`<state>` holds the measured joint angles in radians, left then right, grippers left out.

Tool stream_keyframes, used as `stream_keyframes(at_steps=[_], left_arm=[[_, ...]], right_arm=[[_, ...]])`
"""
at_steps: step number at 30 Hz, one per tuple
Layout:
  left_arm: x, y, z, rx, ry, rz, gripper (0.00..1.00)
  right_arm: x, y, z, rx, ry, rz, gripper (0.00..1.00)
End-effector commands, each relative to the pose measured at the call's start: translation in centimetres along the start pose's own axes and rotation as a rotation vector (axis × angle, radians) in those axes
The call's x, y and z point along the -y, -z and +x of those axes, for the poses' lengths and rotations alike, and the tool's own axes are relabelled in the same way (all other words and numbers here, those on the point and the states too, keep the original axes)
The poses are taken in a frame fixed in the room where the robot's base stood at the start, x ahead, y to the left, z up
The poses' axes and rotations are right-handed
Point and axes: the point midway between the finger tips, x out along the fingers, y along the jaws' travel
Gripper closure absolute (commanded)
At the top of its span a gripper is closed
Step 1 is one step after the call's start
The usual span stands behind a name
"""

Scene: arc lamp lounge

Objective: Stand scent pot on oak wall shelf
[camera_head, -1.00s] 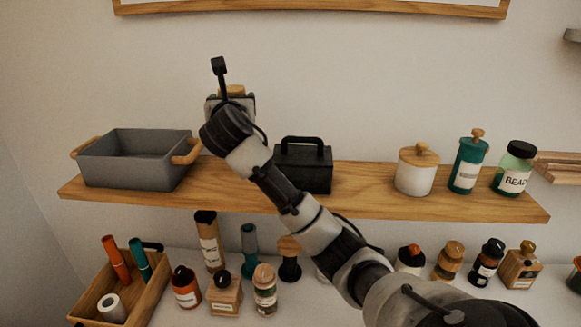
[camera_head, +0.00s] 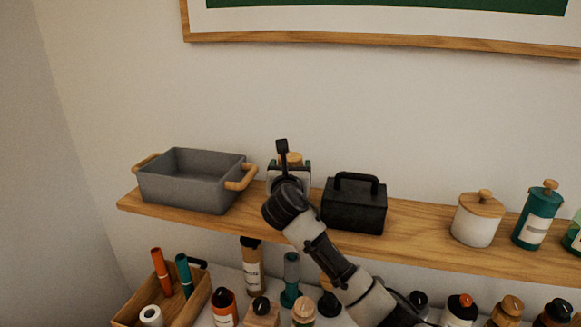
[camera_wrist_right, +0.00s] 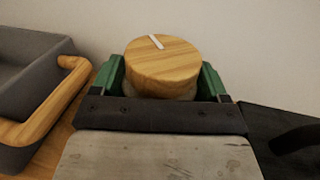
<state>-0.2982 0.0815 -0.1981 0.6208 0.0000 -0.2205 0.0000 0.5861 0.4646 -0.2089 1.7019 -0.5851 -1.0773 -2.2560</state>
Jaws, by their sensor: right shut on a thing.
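The scent pot (camera_head: 292,158) shows only its round wooden top in the head view. In the right wrist view this wooden top (camera_wrist_right: 163,68) has a small pale stick on it, between green finger pads. My right gripper (camera_head: 289,172) is shut on the pot. It is at the oak wall shelf (camera_head: 410,238), in the gap between a grey bin and a black caddy. The pot's base is hidden behind the gripper, so I cannot tell whether it touches the shelf. My left gripper is out of view.
The grey bin (camera_head: 190,185) with wooden handles (camera_wrist_right: 45,115) is close on the left. The black caddy (camera_head: 354,207) is close on the right. A white lidded jar (camera_head: 475,222) and green bottle (camera_head: 535,222) stand farther right. Several bottles and a wooden crate (camera_head: 190,302) sit below.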

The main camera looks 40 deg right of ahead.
Motion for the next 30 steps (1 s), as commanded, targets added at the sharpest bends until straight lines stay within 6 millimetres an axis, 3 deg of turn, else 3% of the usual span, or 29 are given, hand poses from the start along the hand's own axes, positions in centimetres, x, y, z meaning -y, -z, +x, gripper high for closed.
stream_keyframes(at_steps=[7, 8, 13, 23, 30], left_arm=[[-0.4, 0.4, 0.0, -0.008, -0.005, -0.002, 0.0], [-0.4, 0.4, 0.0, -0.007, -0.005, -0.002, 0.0], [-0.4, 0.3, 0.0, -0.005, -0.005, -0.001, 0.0], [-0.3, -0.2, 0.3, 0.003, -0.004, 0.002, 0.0], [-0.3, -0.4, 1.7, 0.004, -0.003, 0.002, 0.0]], right_arm=[[0.0, 0.0, 0.0, 0.002, 0.0, 0.0, 0.62], [0.0, 0.2, 0.0, -0.001, 0.0, -0.001, 0.24], [0.0, 0.2, 0.0, -0.001, 0.0, -0.001, 0.0], [-0.1, 0.0, -0.6, 0.002, -0.002, 0.0, 0.0], [-0.1, 0.2, -5.1, 0.004, -0.004, 0.001, 0.0]])
